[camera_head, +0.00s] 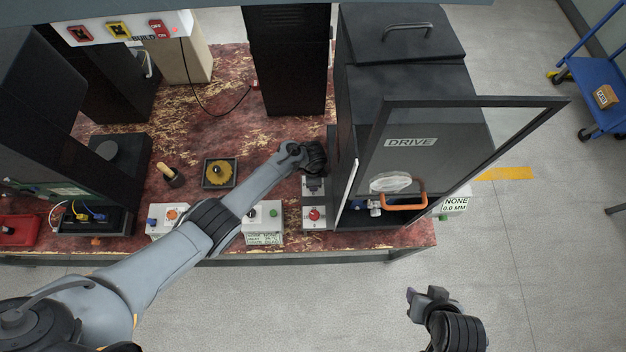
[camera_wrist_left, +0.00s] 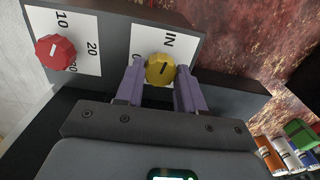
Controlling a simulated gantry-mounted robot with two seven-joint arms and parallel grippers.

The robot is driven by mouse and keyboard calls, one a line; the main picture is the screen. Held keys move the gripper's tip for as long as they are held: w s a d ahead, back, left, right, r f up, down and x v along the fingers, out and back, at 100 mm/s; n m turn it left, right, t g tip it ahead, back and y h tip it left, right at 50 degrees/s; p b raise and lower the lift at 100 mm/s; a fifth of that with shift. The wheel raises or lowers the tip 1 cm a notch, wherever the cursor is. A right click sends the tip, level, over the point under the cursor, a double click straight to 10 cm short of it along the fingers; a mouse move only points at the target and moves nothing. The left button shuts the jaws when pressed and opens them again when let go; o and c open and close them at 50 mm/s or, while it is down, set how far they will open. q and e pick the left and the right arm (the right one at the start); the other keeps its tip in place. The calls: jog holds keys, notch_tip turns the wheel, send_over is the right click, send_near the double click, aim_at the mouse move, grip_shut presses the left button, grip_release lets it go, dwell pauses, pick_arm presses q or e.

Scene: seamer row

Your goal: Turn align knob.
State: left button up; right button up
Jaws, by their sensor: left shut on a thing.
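A yellow knob (camera_wrist_left: 160,69) with a dark pointer line sits on a white dial plate in the left wrist view. The plate shows the letters IN and a partly hidden 0; no word "align" is readable. My left gripper (camera_wrist_left: 160,75) is shut on this knob, one finger on each side. A red knob (camera_wrist_left: 55,52) stands beside it on a second white plate marked 10 and 20. In the head view my left wrist hides the yellow knob, beside the dark DRIVE cabinet (camera_head: 400,65). My right gripper (camera_head: 424,294) hangs in front of the bench; its finger gap is unclear.
A framed glass door (camera_head: 465,145) stands open at the DRIVE cabinet, with an orange handle (camera_head: 408,205) below it. Small control boxes line the bench's front edge. The floor before the bench is clear.

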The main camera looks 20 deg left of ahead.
pick_arm(q)
jog(key=o, duration=1)
jog(key=shift+r, duration=0.5)
notch_tip(320, 180, up, 10)
jog(key=p, duration=0.3)
jog(key=shift+f, duration=0.1)
